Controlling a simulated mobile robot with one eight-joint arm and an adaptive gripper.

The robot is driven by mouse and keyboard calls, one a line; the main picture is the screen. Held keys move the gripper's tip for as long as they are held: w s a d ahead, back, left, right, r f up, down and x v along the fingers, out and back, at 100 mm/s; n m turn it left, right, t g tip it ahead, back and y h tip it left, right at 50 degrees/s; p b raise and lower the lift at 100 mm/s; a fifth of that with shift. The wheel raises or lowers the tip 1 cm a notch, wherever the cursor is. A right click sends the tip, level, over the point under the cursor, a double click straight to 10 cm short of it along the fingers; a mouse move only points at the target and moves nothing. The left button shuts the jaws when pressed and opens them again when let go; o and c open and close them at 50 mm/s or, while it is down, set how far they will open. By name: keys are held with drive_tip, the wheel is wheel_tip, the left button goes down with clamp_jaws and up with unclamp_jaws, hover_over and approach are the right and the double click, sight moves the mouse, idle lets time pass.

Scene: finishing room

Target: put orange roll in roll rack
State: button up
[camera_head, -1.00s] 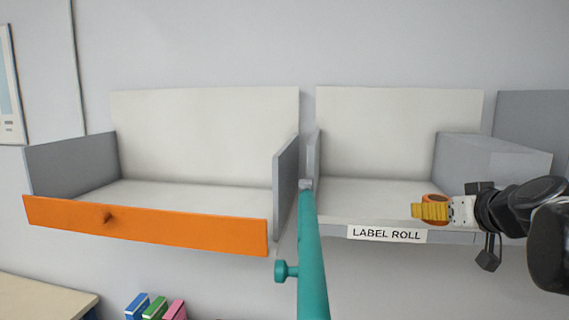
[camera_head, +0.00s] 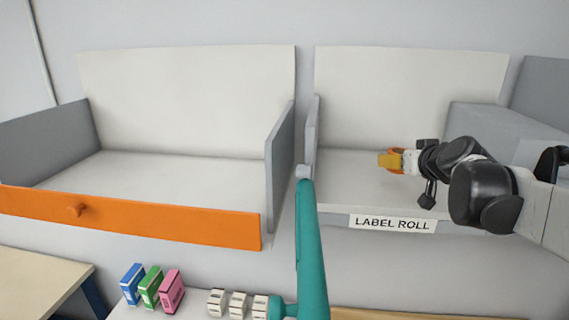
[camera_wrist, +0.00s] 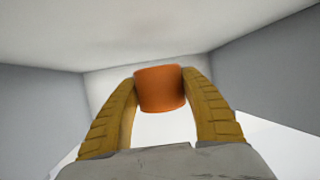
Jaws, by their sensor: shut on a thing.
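The roll rack (camera_head: 345,180) is the white-backed open compartment with the LABEL ROLL sign on its front edge. My gripper (camera_head: 387,160) reaches into it from the right, over its floor and behind the front edge. My gripper is shut on the orange roll (camera_head: 396,154), which is mostly hidden by the yellow fingers in the head view. In the wrist view, the orange roll (camera_wrist: 160,88) sits between the two yellow fingertips, with grey side walls on both sides. I cannot tell whether the roll touches the rack floor.
A teal pole (camera_head: 312,250) stands in front of the gap between the rack and a wider bin with an orange front (camera_head: 150,220). A grey block (camera_head: 505,135) borders the rack on the right.

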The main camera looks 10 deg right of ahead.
sight(392, 184)
drive_tip(key=f, duration=0.3)
drive_tip(key=f+p, duration=0.1)
drive_tip(key=shift+w+f, duration=0.15)
drive_tip(key=shift+w, duration=0.2)
drive_tip(key=shift+s+a, duration=0.1)
drive_tip(key=shift+s, duration=0.05)
drive_tip(key=shift+f, duration=0.2)
drive_tip(key=o, duration=1.2)
